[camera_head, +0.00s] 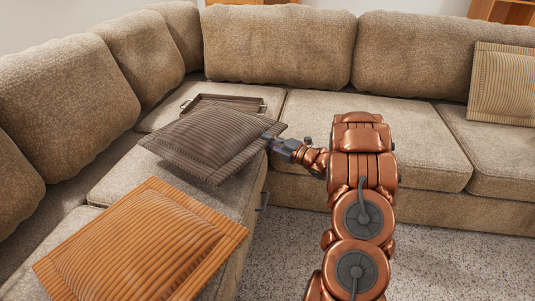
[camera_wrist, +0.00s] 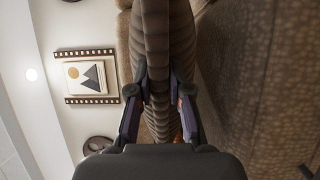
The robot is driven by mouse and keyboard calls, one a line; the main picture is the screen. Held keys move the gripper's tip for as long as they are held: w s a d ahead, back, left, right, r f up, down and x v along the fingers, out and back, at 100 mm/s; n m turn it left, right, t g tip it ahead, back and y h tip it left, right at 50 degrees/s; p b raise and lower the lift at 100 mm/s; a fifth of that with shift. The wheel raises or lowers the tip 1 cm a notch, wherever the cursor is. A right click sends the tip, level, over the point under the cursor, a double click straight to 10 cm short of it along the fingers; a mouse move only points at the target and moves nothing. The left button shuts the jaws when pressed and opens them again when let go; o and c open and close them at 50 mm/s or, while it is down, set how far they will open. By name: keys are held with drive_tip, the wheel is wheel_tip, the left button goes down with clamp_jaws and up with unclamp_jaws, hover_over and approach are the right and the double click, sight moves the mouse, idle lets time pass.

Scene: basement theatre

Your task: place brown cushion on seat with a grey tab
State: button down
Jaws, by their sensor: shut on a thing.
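The brown ribbed cushion (camera_head: 213,140) is over the left section of the sofa, tilted, in the head view. My gripper (camera_head: 274,142) is shut on its right corner. In the wrist view the cushion (camera_wrist: 165,50) runs edge-on between the two fingers (camera_wrist: 160,98). A small grey tab (camera_head: 264,200) sticks out at the front edge of the left section's seat (camera_head: 118,178), below the cushion. The cushion hides much of this seat. I cannot tell whether its underside touches the seat.
An orange ribbed cushion (camera_head: 140,245) lies at the near left. A brown tray (camera_head: 238,102) with handles sits in the sofa corner behind the brown cushion. A beige striped cushion (camera_head: 503,85) leans at the far right. The middle seat (camera_head: 310,105) is clear; carpet (camera_head: 450,260) is open at right.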

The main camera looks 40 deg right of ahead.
drive_tip(key=shift+f+b, duration=0.65)
drive_tip(key=shift+f, duration=1.3)
drive_tip(key=shift+f, duration=0.15)
drive_tip(key=c, duration=1.1)
unclamp_jaws()
